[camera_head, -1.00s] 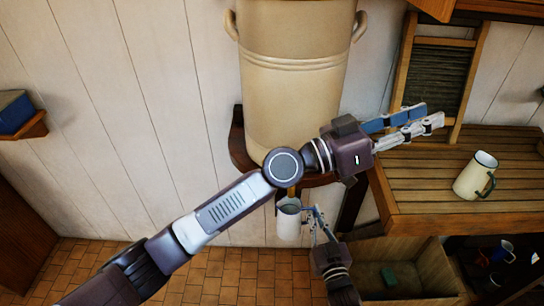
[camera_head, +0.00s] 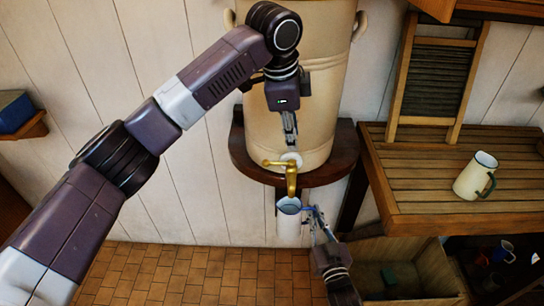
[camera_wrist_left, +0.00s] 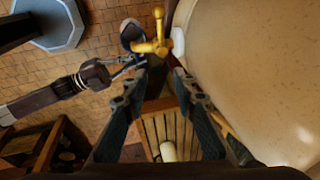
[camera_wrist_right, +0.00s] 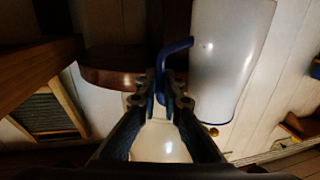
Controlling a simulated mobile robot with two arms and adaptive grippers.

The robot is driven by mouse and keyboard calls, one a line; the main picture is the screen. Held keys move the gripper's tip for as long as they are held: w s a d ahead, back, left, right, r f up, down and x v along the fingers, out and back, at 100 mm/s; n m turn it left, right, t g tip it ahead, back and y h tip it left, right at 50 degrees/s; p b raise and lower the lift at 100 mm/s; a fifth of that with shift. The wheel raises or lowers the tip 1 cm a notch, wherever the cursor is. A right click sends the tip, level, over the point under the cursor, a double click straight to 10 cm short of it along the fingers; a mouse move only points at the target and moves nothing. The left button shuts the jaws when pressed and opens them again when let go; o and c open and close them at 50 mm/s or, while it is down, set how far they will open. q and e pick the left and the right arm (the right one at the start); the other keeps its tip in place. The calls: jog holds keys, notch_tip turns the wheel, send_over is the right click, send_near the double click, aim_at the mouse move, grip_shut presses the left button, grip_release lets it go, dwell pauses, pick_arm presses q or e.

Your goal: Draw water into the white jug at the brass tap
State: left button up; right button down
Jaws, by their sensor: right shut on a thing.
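The white jug (camera_head: 289,228) hangs upright below the spout of the brass tap (camera_head: 291,180), its mouth under it. The inside of its mouth looks bluish; I cannot tell whether water is in it. My right gripper (camera_head: 311,213) is shut on the jug's blue handle (camera_wrist_right: 176,47), from the right side. The tap sits low on the front of a large cream crock (camera_head: 292,80), its lever pointing left in the head view. My left gripper (camera_head: 291,143) points down just above the tap. In the left wrist view its fingers are apart and empty, with the tap (camera_wrist_left: 155,46) beyond their tips.
The crock stands on a dark wooden shelf (camera_head: 243,158). To the right, a slatted wooden counter (camera_head: 420,195) holds a cream mug (camera_head: 474,178), with a washboard (camera_head: 437,80) behind. Below it is an open wooden bin (camera_head: 425,275). The tiled floor at left is clear.

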pick_arm(q)
jog(key=r+y, duration=0.2)
send_over(272, 163)
jog(key=s, duration=0.2)
jog(key=shift+n, duration=0.3)
jog(key=f, duration=0.4)
jog(key=w+f, duration=0.1)
jog(key=f, duration=0.3)
jog(key=w+f, duration=0.1)
jog(key=f, duration=0.2)
jog(key=shift+f, duration=0.4)
grip_shut()
jog(key=shift+s, duration=0.2)
